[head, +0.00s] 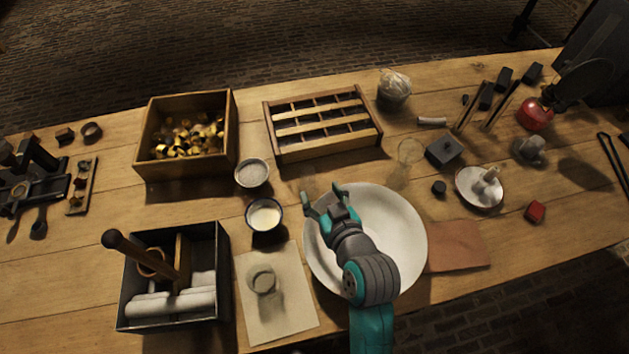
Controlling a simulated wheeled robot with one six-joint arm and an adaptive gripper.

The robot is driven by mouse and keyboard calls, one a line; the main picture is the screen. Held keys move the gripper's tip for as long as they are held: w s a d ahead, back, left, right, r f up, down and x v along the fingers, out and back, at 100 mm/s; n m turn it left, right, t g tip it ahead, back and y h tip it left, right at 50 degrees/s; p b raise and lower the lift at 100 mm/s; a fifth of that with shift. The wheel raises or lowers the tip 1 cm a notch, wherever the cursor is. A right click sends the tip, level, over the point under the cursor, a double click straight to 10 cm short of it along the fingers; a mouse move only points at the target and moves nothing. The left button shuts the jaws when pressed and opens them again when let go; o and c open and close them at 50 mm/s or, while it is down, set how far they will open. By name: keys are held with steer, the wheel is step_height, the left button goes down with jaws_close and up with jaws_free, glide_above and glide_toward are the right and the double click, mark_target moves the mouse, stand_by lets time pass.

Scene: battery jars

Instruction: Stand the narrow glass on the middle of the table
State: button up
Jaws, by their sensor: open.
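A clear, slim glass (408,153) stands on the table behind the white plate, to the right of the slotted wooden rack; it looks like the narrow glass. Another clear glass (263,279) stands on the pale sheet at the front and looks wider. My gripper (322,194) is open and empty, over the back left rim of the white plate (405,240). It is to the left of and nearer than the slim glass, clearly apart from it. My arm hides part of the plate.
The slotted rack (285,156) and a box of brass pieces (142,168) stand at the back. A cup of white liquid (264,215) and a grey-filled cup (252,173) are left of my gripper. A dark block (444,151) is just right of the slim glass. Small bare patches lie between.

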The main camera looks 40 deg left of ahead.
steer(key=shift+v, duration=1.75)
